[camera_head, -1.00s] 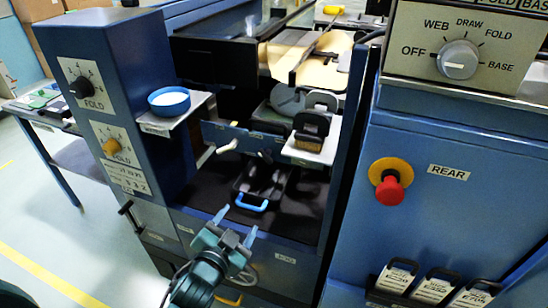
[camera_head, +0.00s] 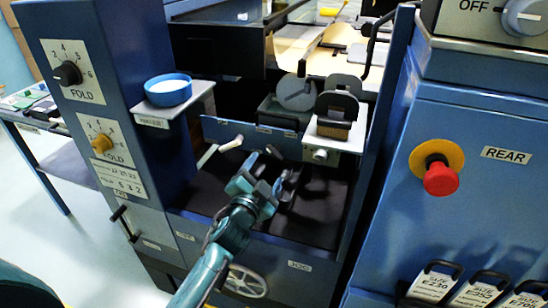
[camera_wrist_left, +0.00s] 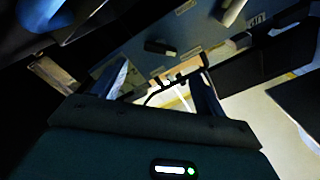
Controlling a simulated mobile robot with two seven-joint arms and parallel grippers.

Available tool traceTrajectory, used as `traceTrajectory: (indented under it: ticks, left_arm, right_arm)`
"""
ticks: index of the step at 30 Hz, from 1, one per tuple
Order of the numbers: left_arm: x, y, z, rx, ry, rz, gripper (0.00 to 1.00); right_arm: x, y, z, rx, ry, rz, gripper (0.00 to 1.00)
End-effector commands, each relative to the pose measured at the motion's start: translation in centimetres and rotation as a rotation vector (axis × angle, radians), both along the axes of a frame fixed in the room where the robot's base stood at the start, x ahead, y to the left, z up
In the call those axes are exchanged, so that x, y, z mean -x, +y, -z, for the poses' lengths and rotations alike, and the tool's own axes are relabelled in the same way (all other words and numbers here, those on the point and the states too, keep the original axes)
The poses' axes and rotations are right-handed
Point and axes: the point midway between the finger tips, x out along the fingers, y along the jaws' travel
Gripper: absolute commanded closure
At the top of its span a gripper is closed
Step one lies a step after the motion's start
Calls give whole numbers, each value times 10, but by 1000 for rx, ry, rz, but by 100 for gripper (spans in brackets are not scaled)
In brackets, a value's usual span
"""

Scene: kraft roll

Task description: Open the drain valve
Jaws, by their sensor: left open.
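No part in view carries a readable drain valve label. A lever with a pale grip (camera_head: 231,144) sticks out from the low blue panel (camera_head: 262,139) inside the machine bay; I cannot tell whether it is the drain valve. My left gripper (camera_head: 264,177) is open inside the bay, below and right of that lever and apart from it in the picture. Its arm hides part of the dark bay floor. In the left wrist view the two fingers (camera_wrist_left: 160,82) stand apart, with a dark bar and pale strips seen beyond them. My right gripper is not in view.
A blue bowl (camera_head: 168,90) stands on a small shelf at left. A white-topped ledge (camera_head: 337,139) holds a dark clamp-like part at right. A red button (camera_head: 441,179) juts from the right cabinet. A spoked handwheel (camera_head: 246,281) is below the bay.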

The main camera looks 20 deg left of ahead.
Motion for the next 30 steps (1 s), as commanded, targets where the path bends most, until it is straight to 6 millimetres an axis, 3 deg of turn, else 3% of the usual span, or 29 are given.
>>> traceTrajectory:
  ticks: [6, 12, 23, 30]
  left_arm:
    - [-45, -2, 0, 1, -1, 0, 27]
    - [-67, -3, 1, 1, 1, 1, 27]
    - [-72, -3, 1, 2, 1, 1, 27]
    - [-72, -3, 1, 1, 1, 1, 45]
  right_arm:
    - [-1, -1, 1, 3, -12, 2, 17]
    - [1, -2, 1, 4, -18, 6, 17]
    - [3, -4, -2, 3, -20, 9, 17]
    - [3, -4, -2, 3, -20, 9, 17]
